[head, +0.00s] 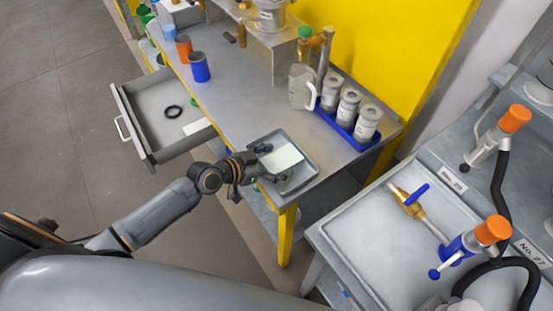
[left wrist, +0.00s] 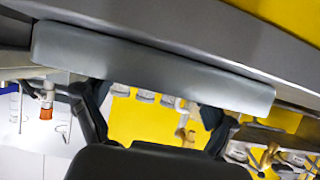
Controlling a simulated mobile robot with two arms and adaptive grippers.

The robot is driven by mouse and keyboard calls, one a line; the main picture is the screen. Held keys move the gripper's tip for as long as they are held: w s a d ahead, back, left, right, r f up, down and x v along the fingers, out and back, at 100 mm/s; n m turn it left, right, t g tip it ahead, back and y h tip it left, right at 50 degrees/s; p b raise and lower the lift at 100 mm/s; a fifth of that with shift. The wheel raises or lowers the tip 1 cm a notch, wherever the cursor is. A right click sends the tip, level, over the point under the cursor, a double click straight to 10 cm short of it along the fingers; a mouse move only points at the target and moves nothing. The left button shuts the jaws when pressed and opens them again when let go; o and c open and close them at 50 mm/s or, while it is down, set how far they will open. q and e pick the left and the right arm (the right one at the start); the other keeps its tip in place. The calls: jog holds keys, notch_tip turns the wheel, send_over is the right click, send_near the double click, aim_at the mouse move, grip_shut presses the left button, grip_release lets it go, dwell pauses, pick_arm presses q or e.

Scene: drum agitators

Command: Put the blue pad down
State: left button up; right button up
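My left gripper (head: 268,163) is at the tray (head: 301,181) on the near right corner of the workbench. Its two dark fingers are spread apart over the tray's near side, with nothing visible between them. A pale, greenish-blue flat pad (head: 284,157) lies in the tray just beyond the fingertips; it is the only pad I can make out. In the left wrist view the fingers of my left gripper (left wrist: 155,108) stand wide apart, and a grey-blue bar (left wrist: 150,65), perhaps the tray's wall, crosses beyond their tips. My right gripper is not in view.
The workbench (head: 235,110) has an open drawer (head: 150,125) with a black ring (head: 174,111) at left. A white jug (head: 301,87) and a blue rack (head: 335,124) of bottles stand behind the tray. Blue (head: 200,67) and orange (head: 184,48) cups stand farther back.

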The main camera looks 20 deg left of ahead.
pick_arm(q)
jog(key=shift+r, duration=0.15)
jog(key=v, duration=1.1)
jog(key=s+a+f+n+y, duration=0.1)
jog(key=a+f+n+y, duration=0.1)
jog(key=a+f, duration=0.5)
jog(key=a+f+n+y, duration=0.2)
jog(key=a+f+y, duration=0.15)
jog(key=f, duration=0.75)
jog(key=s+a+f+n+g+y, duration=0.1)
jog(key=s+f, duration=0.3)
jog(key=f, duration=0.3)
jog(key=s+a+f+g+y, duration=0.1)
jog(key=s+a+f+g, duration=0.1)
jog(key=s+f, duration=0.3)
jog(key=s+d+f+g, duration=0.3)
jog(key=s+d+f, duration=0.2)
jog(key=s+f, duration=0.3)
jog(key=s+d+f+g, duration=0.3)
jog(key=s+d+f, duration=0.3)
jog(key=s, duration=1.1)
notch_tip(320, 180, down, 4)
jog(key=shift+s+r+b, duration=0.2)
jog(key=shift+s+b, duration=0.05)
jog(key=shift+b, duration=0.05)
